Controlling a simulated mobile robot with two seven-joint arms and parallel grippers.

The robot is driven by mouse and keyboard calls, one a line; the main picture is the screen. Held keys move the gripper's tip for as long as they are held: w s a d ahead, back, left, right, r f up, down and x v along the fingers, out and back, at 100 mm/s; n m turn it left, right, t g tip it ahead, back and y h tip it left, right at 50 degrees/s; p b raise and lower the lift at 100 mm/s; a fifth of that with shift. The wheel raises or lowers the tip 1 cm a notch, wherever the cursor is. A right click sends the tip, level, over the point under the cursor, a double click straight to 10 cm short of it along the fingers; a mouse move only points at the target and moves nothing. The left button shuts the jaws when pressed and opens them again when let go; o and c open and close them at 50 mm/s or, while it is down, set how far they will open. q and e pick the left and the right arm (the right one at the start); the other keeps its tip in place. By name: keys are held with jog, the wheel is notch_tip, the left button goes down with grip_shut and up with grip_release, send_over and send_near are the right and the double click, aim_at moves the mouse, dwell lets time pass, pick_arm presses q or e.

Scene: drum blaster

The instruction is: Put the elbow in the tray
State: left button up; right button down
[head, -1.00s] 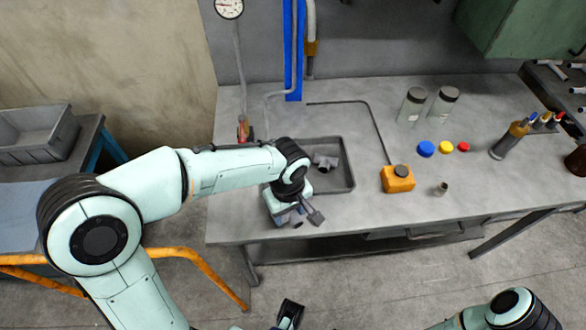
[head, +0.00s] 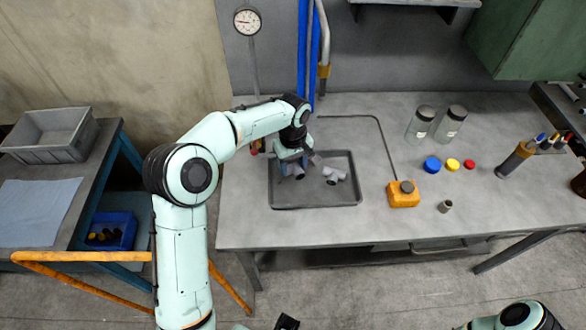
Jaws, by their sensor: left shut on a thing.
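The shallow dark grey tray (head: 315,207) lies on the grey workbench. My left gripper (head: 303,166) is over the tray's left part, pointing down. It is shut on a grey pipe fitting, which looks like the elbow (head: 297,173); the gripper partly hides it. I cannot tell whether the elbow touches the tray floor. Another grey pipe fitting (head: 333,175) lies in the tray just to the right, apart from it. A dark part at the bottom edge looks like my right gripper (head: 287,323); its jaws are not clear.
An orange container (head: 403,194) and a small metal cup (head: 445,206) stand right of the tray. Blue (head: 432,164), yellow (head: 453,164) and red (head: 470,164) caps and two jars (head: 420,124) are farther back. A grey bin (head: 52,135) stands on the left table.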

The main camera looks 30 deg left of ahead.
aim_at(293, 167)
pick_arm(q)
notch_tip(293, 167, down, 4)
jog(key=shift+r, duration=0.25)
jog(key=shift+f, duration=0.15)
jog(key=o, duration=1.3)
jog(key=shift+r, duration=0.3)
notch_tip(293, 167, up, 12)
jog(key=p, duration=0.1)
jog(key=shift+f, duration=0.15)
